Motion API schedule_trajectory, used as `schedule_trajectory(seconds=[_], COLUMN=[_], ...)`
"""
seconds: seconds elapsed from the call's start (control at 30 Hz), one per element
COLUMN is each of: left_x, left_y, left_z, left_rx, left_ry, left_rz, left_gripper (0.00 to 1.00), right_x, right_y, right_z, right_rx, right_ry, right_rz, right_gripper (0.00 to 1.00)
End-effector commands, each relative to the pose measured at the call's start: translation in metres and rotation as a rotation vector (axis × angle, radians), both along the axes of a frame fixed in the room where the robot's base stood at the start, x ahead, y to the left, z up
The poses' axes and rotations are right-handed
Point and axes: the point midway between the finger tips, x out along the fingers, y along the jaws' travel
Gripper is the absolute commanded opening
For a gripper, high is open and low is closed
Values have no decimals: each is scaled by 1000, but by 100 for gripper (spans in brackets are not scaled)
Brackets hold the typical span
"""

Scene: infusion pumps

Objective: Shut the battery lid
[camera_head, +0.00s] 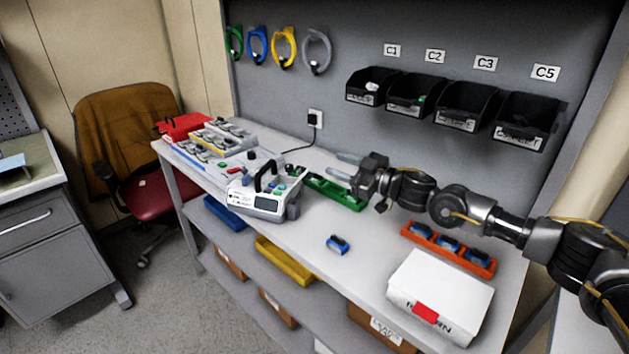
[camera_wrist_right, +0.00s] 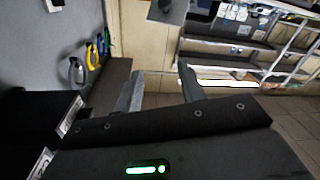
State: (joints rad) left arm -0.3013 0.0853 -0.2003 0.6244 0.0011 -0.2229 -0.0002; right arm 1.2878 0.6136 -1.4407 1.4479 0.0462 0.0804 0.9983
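The infusion pump (camera_head: 265,197) stands on the bench, white and grey with a black carry handle and a small dark screen. I cannot make out its battery lid or whether the lid is open. My right gripper (camera_head: 345,168) is above the bench, to the right of the pump and apart from it. Its two fingers are spread with nothing between them. In the right wrist view the fingers (camera_wrist_right: 162,90) are also apart and empty. A blue and black battery (camera_head: 338,244) lies loose on the bench in front of the pump. My left gripper is not in view.
A green tray (camera_head: 336,193) lies behind the pump, near the right gripper. An orange tray (camera_head: 447,248) holds several blue batteries. A white box (camera_head: 440,291) stands at the front right. Black bins (camera_head: 468,107) hang on the back panel. The bench around the loose battery is clear.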

Motion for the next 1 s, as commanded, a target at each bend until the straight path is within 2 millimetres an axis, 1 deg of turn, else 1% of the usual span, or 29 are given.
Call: schedule_trajectory(seconds=[0.03, 0.17, 0.3, 0.37, 0.43, 0.6, 0.8, 1.0], left_x=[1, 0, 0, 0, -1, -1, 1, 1], left_y=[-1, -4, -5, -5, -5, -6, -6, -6], left_z=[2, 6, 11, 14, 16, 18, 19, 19], left_rx=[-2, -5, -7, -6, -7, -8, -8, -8], left_ry=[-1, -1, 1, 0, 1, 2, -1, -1], left_rz=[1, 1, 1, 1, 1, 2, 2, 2], left_gripper=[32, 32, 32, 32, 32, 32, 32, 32], right_x=[0, 0, 0, 9, 18, 35, 45, 47], right_y=[1, 2, 3, 17, 30, 49, 60, 63], right_z=[-9, -36, -69, -64, -65, -67, -68, -67], right_rx=[-2, -2, -2, -1, -2, -2, 0, 0], right_ry=[4, 6, 4, -3, -2, 0, 0, 0], right_rz=[1, 2, 3, 7, 9, 6, 4, 5], right_gripper=[40, 40, 40, 40, 40, 40, 40, 40])
